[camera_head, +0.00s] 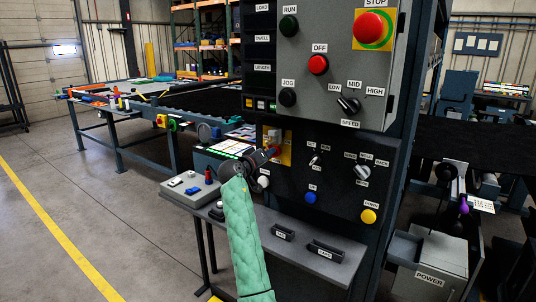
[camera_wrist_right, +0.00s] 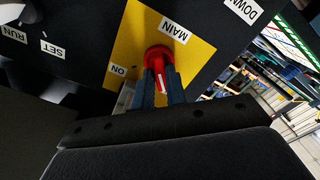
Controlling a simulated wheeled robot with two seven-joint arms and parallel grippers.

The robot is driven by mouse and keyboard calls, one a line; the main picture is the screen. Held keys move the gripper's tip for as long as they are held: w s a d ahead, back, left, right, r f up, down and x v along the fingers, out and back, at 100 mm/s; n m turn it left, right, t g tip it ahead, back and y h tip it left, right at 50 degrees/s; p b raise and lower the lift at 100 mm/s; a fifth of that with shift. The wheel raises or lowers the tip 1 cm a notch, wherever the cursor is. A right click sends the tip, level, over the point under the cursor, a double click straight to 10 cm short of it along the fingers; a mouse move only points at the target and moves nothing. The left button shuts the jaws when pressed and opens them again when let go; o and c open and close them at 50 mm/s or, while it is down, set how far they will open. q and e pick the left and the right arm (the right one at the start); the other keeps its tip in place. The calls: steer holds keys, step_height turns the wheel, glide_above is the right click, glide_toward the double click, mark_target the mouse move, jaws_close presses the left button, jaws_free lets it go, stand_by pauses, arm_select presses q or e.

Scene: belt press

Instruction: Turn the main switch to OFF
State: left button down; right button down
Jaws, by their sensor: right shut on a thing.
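The main switch is a red rotary knob (camera_wrist_right: 158,58) on a yellow plate (camera_wrist_right: 195,58) in the right wrist view, with a MAIN label beside it. An ON label (camera_wrist_right: 118,71) is on the plate to the left of the knob; no OFF label for this switch shows. A white mark runs along the red handle, pointing toward the bottom of the picture. My right gripper (camera_wrist_right: 162,88) is shut on the handle, one finger on each side. In the head view the red switch (camera_head: 275,152) shows at the tip of my green-sleeved right arm. My left gripper is not in view.
The control panel above has a red OFF button (camera_head: 318,65) and a STOP button (camera_head: 369,29). Selectors, a blue button (camera_head: 310,197) and a yellow button (camera_head: 368,216) are on the lower panel. A grey pendant box (camera_head: 192,189) stands left of my arm.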

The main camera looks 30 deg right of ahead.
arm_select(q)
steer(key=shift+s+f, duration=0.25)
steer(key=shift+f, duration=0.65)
arm_select(e)
steer(key=shift+n, duration=0.5)
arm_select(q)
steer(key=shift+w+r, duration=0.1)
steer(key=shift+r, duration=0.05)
arm_select(e)
steer(key=c, duration=1.4)
jaws_free()
steer(key=shift+c, duration=0.2)
steer(key=shift+a, duration=0.1)
